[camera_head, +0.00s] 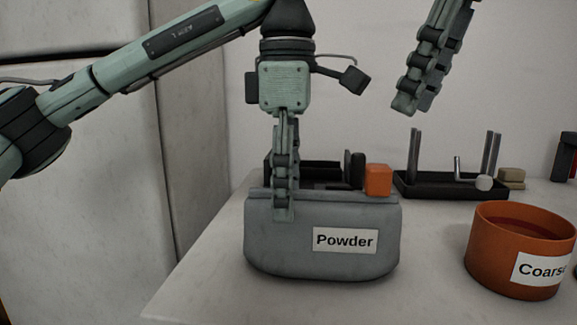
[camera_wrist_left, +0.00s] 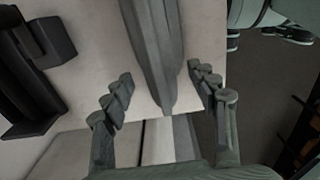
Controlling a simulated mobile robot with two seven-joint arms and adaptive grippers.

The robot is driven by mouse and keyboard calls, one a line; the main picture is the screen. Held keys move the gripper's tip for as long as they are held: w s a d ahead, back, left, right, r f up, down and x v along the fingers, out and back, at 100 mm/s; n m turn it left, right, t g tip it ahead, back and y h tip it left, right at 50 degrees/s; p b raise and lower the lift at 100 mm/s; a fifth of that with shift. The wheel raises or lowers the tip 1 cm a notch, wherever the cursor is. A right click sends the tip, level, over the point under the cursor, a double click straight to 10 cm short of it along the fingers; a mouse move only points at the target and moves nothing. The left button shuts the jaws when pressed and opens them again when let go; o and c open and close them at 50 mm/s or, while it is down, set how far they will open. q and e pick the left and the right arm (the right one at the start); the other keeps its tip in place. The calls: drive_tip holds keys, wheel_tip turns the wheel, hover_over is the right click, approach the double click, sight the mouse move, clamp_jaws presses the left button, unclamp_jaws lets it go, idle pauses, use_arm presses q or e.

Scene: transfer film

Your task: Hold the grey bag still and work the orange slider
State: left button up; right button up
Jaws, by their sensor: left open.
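The grey bag (camera_head: 280,245), labelled "Powder", stands upright on the table. The orange slider (camera_head: 378,180) sits at the bag's top edge near its right end. My left gripper (camera_head: 283,212) points down at the bag's left part, one finger in front of it. In the left wrist view my left gripper (camera_wrist_left: 160,72) is open, with its fingers apart on either side of the grey bag (camera_wrist_left: 157,45). My right gripper (camera_head: 405,105) hangs in the air above and right of the slider, clear of the bag; its fingers overlap from this side.
An orange tub (camera_head: 490,260) with a "Coarse" label stands at the right. Behind the bag are a dark tray or rack (camera_head: 285,170) and a black tray (camera_head: 415,187) with upright rods. The table (camera_head: 215,270) is bare to the bag's left.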

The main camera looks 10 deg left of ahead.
sight(332, 236)
use_arm(q)
drive_tip(key=shift+f, duration=2.3)
